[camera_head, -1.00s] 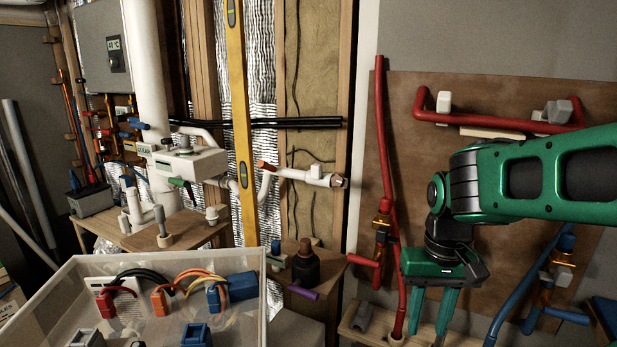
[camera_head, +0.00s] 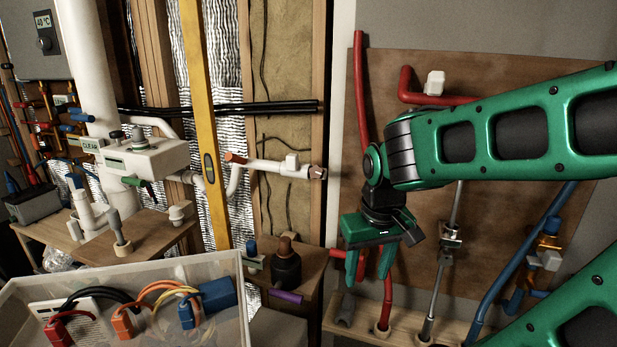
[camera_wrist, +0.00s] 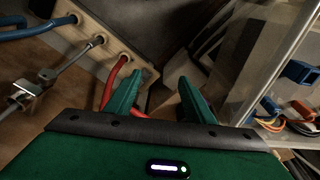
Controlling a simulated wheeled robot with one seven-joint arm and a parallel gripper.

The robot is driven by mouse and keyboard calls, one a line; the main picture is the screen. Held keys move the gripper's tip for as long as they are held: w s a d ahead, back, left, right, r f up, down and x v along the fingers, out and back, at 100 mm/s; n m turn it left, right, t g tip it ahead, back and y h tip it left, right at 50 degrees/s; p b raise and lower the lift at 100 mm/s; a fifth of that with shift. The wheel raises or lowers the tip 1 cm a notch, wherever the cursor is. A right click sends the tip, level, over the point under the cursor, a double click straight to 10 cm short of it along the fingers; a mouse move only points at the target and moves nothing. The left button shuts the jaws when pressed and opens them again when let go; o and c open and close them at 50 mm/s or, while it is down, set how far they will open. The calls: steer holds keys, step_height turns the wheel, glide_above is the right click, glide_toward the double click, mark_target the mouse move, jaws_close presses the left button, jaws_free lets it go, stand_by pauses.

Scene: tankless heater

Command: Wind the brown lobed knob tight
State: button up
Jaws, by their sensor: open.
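A brown knob-like top (camera_head: 286,246) sits on a dark round body (camera_head: 286,268) on a small wooden shelf, left of my gripper in the head view. Its lobes are too small to make out. A small brown end piece (camera_head: 318,172) also shows on a white pipe above it, and I cannot tell for certain which is the lobed knob. My gripper (camera_head: 367,270) points down, open and empty, in front of the red pipe and right of the shelf. In the wrist view its fingers (camera_wrist: 160,80) are apart with nothing between them. I cannot make out the knob there.
A clear bin (camera_head: 120,265) with cables and connectors stands at the front left; its edge shows at the right of the wrist view. The red pipe (camera_head: 360,110) and blue pipe (camera_head: 520,250) run on the brown board. A purple handle (camera_head: 286,296) juts below the dark body.

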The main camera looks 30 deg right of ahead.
steer(key=w+a+n+t, duration=0.2)
steer(key=w+a+n, duration=0.2)
steer(key=w, duration=0.5)
steer(key=n+h, duration=1.2)
steer(key=h, duration=0.5)
glide_toward(313, 174)
steer(key=d, duration=0.3)
steer(key=w+d, duration=0.1)
steer(key=d, duration=0.5)
steer(key=shift+w+d, duration=0.15)
steer(key=shift+w, duration=0.25)
steer(key=c, duration=1)
